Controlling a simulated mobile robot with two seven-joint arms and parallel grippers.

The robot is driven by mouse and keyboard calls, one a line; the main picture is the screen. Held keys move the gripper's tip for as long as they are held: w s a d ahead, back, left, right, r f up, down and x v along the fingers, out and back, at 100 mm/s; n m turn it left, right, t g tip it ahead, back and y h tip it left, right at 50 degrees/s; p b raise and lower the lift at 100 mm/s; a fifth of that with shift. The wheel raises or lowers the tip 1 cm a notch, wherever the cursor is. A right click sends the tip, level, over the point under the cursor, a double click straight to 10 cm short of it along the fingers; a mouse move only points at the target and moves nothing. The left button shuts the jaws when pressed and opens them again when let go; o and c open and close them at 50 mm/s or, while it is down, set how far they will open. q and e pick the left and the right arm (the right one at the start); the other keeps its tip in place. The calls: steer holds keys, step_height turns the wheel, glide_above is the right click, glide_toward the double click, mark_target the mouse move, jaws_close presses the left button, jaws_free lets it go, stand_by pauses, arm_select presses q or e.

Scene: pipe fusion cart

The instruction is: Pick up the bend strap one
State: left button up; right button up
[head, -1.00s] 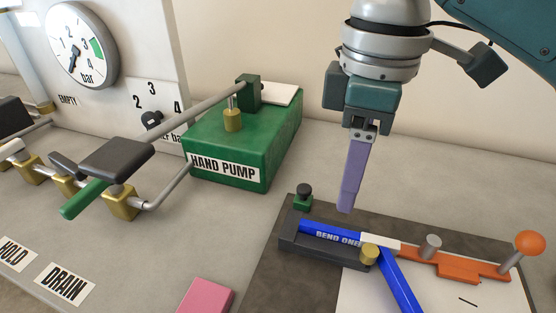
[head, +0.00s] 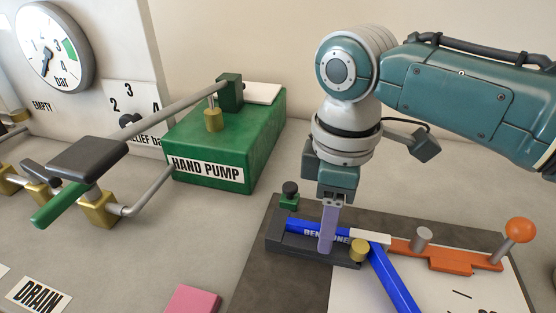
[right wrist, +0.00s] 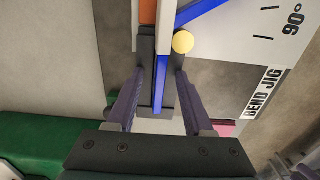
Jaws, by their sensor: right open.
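The bend strap one is a blue strap (head: 392,280) with white "BEND ONE" lettering. It lies bent in the bend jig, one leg along a dark grey block (head: 287,244) and the other angled across a white plate. My right gripper (head: 326,246) points down over the lettered leg, and its finger hides part of the lettering. In the right wrist view the open fingers (right wrist: 159,76) stand either side of the strap (right wrist: 160,82) and block, with gaps between. Whether the fingertips touch the jig cannot be told. My left gripper is not in view.
A brass pin (head: 360,250) stands at the strap's bend. An orange lever (head: 452,256) with a ball knob (head: 520,230) lies to the right. A black-knobbed green clamp (head: 289,196) is behind the block. The green hand pump (head: 225,150) stands left; a pink block (head: 193,301) lies in front.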

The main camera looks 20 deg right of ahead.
jaws_close()
stand_by(0.6)
